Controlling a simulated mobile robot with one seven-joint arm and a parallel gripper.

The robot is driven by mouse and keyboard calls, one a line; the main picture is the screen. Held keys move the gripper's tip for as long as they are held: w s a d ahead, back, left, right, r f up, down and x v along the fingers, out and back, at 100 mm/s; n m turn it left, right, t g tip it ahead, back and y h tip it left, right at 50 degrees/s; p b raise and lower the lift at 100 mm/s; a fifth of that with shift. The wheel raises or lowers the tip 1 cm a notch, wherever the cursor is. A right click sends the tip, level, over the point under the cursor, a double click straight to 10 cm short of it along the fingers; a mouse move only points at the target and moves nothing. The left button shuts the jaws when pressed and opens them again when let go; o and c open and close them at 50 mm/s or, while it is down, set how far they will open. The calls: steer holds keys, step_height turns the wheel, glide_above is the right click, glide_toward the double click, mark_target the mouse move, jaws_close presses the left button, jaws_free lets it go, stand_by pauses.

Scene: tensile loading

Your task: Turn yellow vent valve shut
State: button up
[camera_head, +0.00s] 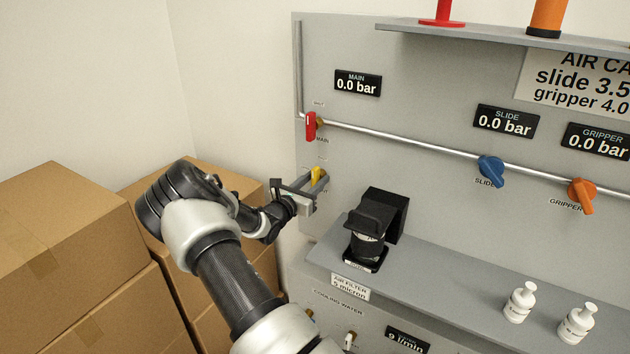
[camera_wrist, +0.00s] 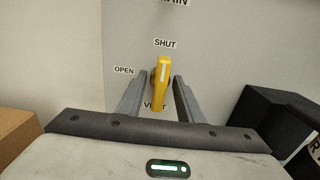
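The yellow vent valve (camera_wrist: 162,78) is on the grey panel between the fingers of my gripper (camera_wrist: 161,88) in the wrist view. Its handle stands close to upright, its white-marked end toward the SHUT label (camera_wrist: 165,43). The OPEN label (camera_wrist: 124,70) is to its left. The VENT label below is partly covered. My gripper is open, with a gap showing on each side of the handle. In the head view the yellow handle (camera_head: 316,174) shows above my gripper (camera_head: 316,188), partly hidden by a finger.
The red main valve (camera_head: 311,126) sits above on the pipe. A black air filter (camera_head: 370,235) stands on the shelf (camera_head: 480,285) to the right. Cardboard boxes (camera_head: 75,250) are stacked at left. The blue slide valve (camera_head: 491,170) and orange gripper valve (camera_head: 581,193) are farther right.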

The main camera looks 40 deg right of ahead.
steer(key=p+v, duration=0.3)
steer(key=v, duration=1.4)
steer(key=shift+a, duration=0.2)
steer(key=shift+s, duration=0.15)
